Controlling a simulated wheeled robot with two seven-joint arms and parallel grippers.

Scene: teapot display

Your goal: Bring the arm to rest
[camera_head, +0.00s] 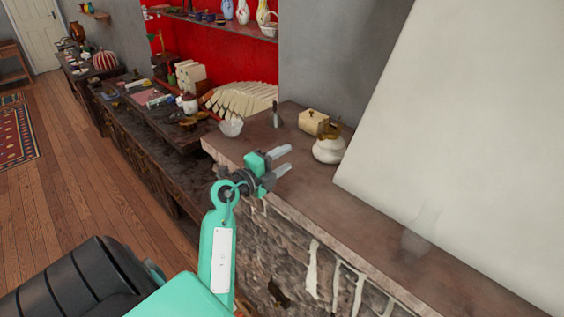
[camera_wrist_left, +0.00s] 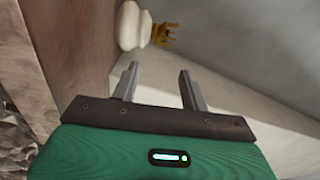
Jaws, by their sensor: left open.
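My left arm comes in from the lower left in the head view. Its teal gripper (camera_head: 287,161) is open and empty above the front edge of the brown counter (camera_head: 390,205). A white teapot (camera_head: 328,151) with a gold-brown top stands on the counter, to the right of the fingertips and apart from them. In the left wrist view the open gripper (camera_wrist_left: 158,82) has its two grey fingers spread with nothing between them. The white pot (camera_wrist_left: 133,28) shows beyond the fingertips there. My right gripper is not in view.
A glass bowl (camera_head: 231,127), a small grey bell-shaped item (camera_head: 276,117) and a cream box (camera_head: 313,121) stand at the counter's back left. A large pale slanted panel (camera_head: 470,130) rises on the right. A clear glass vessel (camera_head: 417,238) stands at its foot. Wooden floor (camera_head: 90,190) lies open at left.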

